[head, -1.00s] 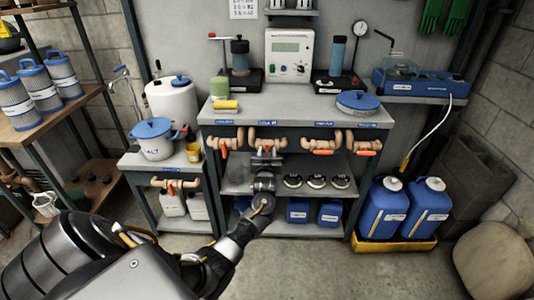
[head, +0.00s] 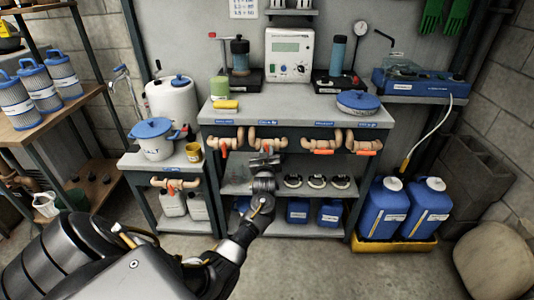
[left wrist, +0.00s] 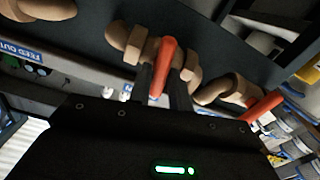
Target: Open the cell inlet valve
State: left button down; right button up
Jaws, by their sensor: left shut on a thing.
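A row of tan pipe valves with orange-red lever handles runs under the bench top's front edge. My left gripper (head: 264,161) is at the second valve from the left (head: 270,142) and hides most of its handle. In the left wrist view, the gripper's fingers (left wrist: 164,88) are shut on a red lever handle (left wrist: 166,62), which lies between them. A second red handle (left wrist: 262,105) shows to the right there. The small blue labels above the valves are too blurred in the head view to tell which is the cell inlet. My right gripper is not in view.
The leftmost valve handle (head: 223,148) hangs near my gripper. Two handles to the right (head: 318,151) (head: 364,152) lie level. A low side table (head: 150,163) stands left; floor in front is clear.

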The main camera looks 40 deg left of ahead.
pick_arm(q)
jog(key=shift+s+a+f+n+b, duration=0.15)
jog(key=shift+n+b, duration=0.25)
jog(key=shift+n, duration=2.25)
jog(key=shift+f+n+b, duration=0.1)
jog(key=shift+n+b, duration=0.3)
jog(key=shift+n, duration=2.2)
jog(key=shift+s+a+f+n+b, duration=0.15)
jog(key=shift+n+b, duration=0.25)
jog(key=shift+n, duration=2.25)
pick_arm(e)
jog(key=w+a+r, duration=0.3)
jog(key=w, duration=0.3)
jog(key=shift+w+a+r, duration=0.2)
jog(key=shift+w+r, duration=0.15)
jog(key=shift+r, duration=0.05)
pick_arm(q)
jog(key=shift+w+d, duration=0.1)
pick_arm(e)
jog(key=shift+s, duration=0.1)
pick_arm(q)
jog(key=c, duration=1.4)
grip_release()
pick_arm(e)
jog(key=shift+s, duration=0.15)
